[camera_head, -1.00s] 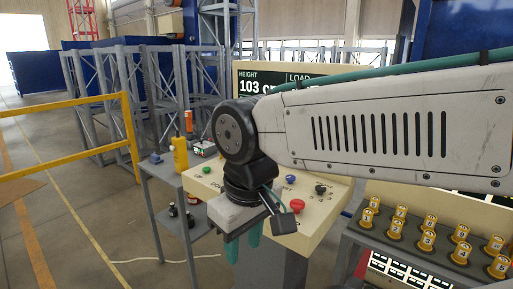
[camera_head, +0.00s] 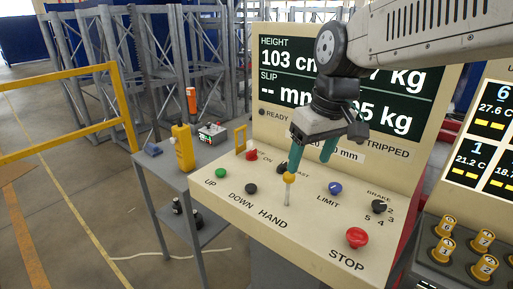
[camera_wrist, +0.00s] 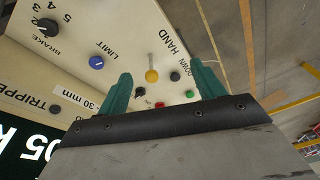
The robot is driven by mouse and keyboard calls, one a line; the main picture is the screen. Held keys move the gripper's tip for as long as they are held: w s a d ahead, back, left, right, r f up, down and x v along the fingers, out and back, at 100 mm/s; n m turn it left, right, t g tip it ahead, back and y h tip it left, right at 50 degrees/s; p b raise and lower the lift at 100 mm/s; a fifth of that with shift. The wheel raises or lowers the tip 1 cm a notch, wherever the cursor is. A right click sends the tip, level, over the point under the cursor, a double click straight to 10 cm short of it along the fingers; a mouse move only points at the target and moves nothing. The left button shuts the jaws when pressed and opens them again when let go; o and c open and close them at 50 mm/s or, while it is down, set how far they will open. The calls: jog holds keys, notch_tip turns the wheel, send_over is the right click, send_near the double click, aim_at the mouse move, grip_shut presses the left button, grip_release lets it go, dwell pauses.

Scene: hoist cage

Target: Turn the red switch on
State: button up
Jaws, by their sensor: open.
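The red switch (camera_head: 251,155) sits on the upper left part of the sloped cream control panel (camera_head: 230,205), beside the word ON. It also shows in the wrist view as a small red shape (camera_wrist: 160,105) close to the gripper's edge; its lever position is too small to tell. My gripper (camera_head: 311,158) is open and empty, with its teal fingers pointing down above the panel, to the right of the red switch. In the wrist view the spread fingers (camera_wrist: 163,86) frame the switch area. A yellow-knobbed HAND lever (camera_head: 289,178) stands close to the left finger in the head view.
A yellow bracket (camera_head: 240,139) stands just left of the red switch. Green UP (camera_head: 221,173) and black DOWN (camera_head: 251,188) buttons, a blue LIMIT knob (camera_head: 335,188), a black BRAKE knob (camera_head: 379,206) and a red STOP button (camera_head: 357,237) share the panel. A display stands behind.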

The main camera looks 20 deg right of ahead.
jog(key=w+n, duration=0.1)
jog(key=w, duration=1)
jog(key=n+t+y, duration=0.1)
jog(key=n+t, duration=0.1)
jog(key=n, duration=0.1)
send_near(252, 151)
jog(key=shift+n, duration=0.3)
jog(key=x, duration=0.7)
jog(key=shift+w+f, duration=0.2)
jog(key=shift+w, duration=0.05)
jog(key=shift+w+a+f+y, duration=0.1)
jog(key=shift+w+f+y, duration=0.2)
jog(key=shift+f, duration=0.3)
jog(key=shift+s, duration=0.1)
jog(key=c, duration=1)
